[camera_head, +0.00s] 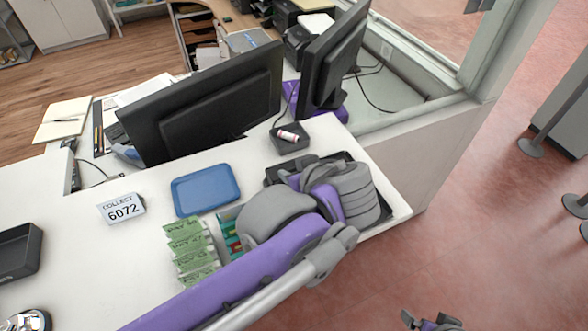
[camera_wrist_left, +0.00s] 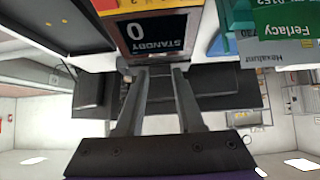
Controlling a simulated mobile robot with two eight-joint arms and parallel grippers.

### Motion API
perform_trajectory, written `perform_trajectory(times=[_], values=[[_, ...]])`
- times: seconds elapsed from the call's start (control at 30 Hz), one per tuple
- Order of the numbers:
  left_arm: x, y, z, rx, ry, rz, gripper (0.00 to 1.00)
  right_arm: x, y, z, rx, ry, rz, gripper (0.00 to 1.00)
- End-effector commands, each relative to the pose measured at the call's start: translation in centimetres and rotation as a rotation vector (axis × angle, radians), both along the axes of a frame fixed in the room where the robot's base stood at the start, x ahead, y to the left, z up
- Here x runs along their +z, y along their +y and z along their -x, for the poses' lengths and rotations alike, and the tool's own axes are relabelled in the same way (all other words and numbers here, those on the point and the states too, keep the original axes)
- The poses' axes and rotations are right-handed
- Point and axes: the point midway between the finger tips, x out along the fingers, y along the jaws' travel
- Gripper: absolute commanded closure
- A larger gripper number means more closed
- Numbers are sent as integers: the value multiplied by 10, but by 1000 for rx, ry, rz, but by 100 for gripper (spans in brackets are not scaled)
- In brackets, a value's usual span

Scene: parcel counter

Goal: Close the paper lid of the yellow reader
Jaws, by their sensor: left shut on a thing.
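The yellow reader (camera_wrist_left: 140,5) shows upside down at the top of the left wrist view. Its dark display (camera_wrist_left: 156,34) reads "0" and "STANDBY". My left gripper (camera_wrist_left: 160,70) reaches to the edge of the reader just below the display, its two fingers a little apart and closed on a part there. I cannot tell the paper lid apart from the reader's dark body, or how far it stands open. In the head view my left arm hides the reader and the left fingertips. A grey and purple part at the bottom edge looks like my right gripper (camera_head: 432,322); its fingers are unclear.
A black tray (camera_head: 400,212) lies under my arm at the counter's right end. Nearby are a small black box (camera_head: 288,146), a blue tray (camera_head: 205,189), green packets (camera_head: 190,250), a "COLLECT 6072" sign (camera_head: 121,208) and two monitors (camera_head: 215,105). The counter's left middle is clear.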

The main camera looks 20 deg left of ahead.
Motion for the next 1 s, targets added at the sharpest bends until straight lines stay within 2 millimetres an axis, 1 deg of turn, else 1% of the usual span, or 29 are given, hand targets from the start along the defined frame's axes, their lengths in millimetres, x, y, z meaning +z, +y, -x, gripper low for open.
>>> perform_trajectory(times=[0.03, 0.07, 0.2, 0.23, 0.5, 0.6, 0.77, 1.0], values=[[0, 0, 0, 1, 0, 0, 100, 0, 0, 0, 0, 0, 0, 0], [0, 0, 0, 1, 0, 0, 60, 0, 0, 0, 0, 0, 0, 0], [0, 0, 0, 1, 1, 0, 35, 0, 0, 0, 0, 0, 0, 0], [0, 0, 0, 1, 1, 0, 32, 0, 0, 0, 0, 0, 0, 0], [0, 0, 0, 0, 1, 1, 32, 0, 0, 0, 0, 0, 0, 0], [4, -4, 3, -2, 0, 1, 32, 1, 0, 0, 0, 0, 0, 0], [21, -19, 15, -6, 2, 1, 32, 4, 0, -1, 0, -2, 0, 0], [53, -46, 38, -6, 0, 1, 32, 9, 0, -2, 0, -3, 0, 0]])
